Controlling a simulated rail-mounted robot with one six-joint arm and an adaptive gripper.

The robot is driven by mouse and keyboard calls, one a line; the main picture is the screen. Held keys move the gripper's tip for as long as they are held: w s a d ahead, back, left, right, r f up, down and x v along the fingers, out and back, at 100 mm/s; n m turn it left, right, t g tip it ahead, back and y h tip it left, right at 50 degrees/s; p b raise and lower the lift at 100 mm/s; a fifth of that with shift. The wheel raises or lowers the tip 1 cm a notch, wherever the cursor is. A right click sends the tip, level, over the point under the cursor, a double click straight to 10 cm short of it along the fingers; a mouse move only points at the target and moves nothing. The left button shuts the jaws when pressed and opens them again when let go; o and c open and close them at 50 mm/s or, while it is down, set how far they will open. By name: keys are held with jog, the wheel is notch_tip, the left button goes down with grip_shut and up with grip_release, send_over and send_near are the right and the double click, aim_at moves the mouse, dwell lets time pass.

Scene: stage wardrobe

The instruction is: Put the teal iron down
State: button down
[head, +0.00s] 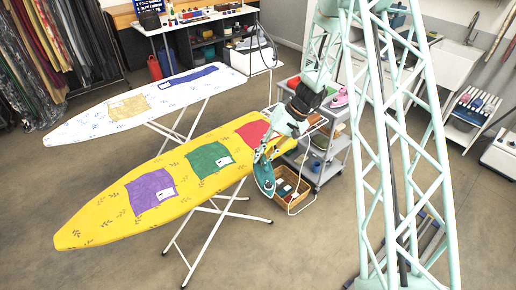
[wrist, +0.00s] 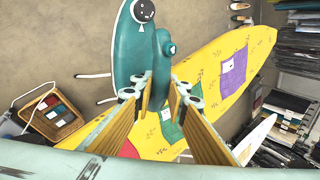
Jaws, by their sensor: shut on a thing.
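The teal iron (head: 265,177) is held in the air at the near right edge of the yellow ironing board (head: 102,222), its long side hanging roughly upright. My gripper (head: 267,154) is shut on it from above. In the wrist view, the yellow-padded fingers of my gripper (wrist: 158,95) close on the handle side of the teal iron (wrist: 131,45), and the fingers hide part of the handle. Purple, green and red cloths lie on the yellow board; the purple one (head: 152,191) is nearest the left end.
A white patterned ironing board (head: 95,126) lies behind the yellow one. A pale cord loops near the basket.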

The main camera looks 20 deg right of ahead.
aim_at(263, 177)
jog(key=shift+n+g, duration=0.4)
jog(key=shift+n, duration=0.2)
jog(key=s+f+b, duration=0.1)
jog(key=f+b, duration=0.1)
jog(key=s+f+b, duration=0.1)
jog(key=f+b, duration=0.2)
jog(key=s+f+b, duration=0.2)
jog(key=shift+a+f+b, duration=0.1)
jog(key=shift+f+b, duration=0.15)
jog(key=shift+b, duration=0.1)
jog(key=shift+s+f+b, duration=0.1)
jog(key=shift+f+b, duration=0.85)
jog(key=shift+b, duration=0.05)
